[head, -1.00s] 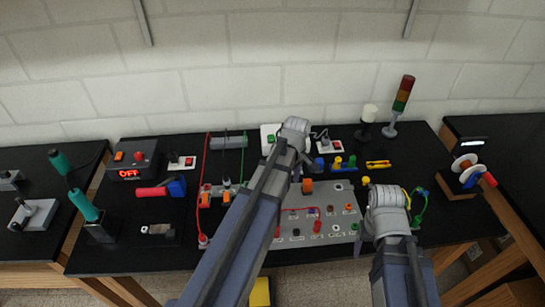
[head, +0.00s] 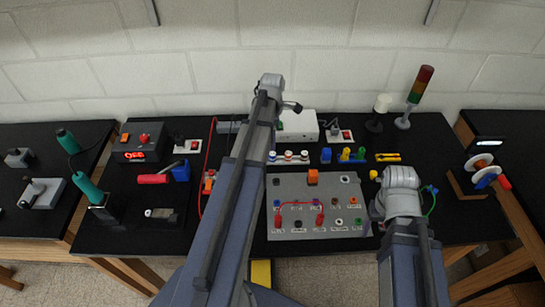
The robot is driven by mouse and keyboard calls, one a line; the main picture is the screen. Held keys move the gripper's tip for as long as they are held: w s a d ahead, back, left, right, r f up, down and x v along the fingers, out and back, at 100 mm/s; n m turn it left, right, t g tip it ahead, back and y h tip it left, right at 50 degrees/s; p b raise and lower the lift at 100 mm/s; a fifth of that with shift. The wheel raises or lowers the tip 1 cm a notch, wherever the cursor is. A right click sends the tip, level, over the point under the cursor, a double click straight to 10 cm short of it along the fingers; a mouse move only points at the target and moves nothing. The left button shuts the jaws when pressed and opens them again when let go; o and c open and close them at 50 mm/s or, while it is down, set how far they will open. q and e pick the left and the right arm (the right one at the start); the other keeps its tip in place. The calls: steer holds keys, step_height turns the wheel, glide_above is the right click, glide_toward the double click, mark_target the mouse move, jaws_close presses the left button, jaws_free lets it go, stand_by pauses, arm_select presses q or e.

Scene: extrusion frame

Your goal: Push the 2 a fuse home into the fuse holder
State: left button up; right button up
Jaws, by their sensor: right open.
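I cannot pick out the 2 A fuse or its holder for certain. A row of small red, white and blue parts (head: 289,156) lies behind the board. My right gripper (head: 376,211) is open at the board's right edge, partly hidden by its own wrist. My left arm crosses the board's left side. Its gripper (head: 292,107) is small and dark near the white box, and its jaws cannot be made out.
A white box (head: 298,124), a switch plate (head: 340,135) and blue and yellow blocks (head: 344,155) stand behind the board. A stack light (head: 420,90) stands at the back right.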

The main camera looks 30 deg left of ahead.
mark_target(273, 153)
arm_select(q)
step_height(273, 153, down, 9)
steer(key=b, duration=0.8)
steer(key=shift+r+b, duration=0.1)
steer(key=shift+b, duration=0.2)
arm_select(e)
step_height(273, 153, down, 9)
steer(key=shift+r, duration=0.1)
arm_select(q)
jaws_close()
stand_by(0.8)
steer(key=shift+r, duration=0.15)
arm_select(e)
steer(key=shift+r, duration=0.15)
arm_select(q)
steer(key=shift+r+p, duration=2.95)
steer(key=shift+p, duration=0.15)
arm_select(e)
step_height(273, 153, up, 6)
steer(key=shift+f, duration=0.1)
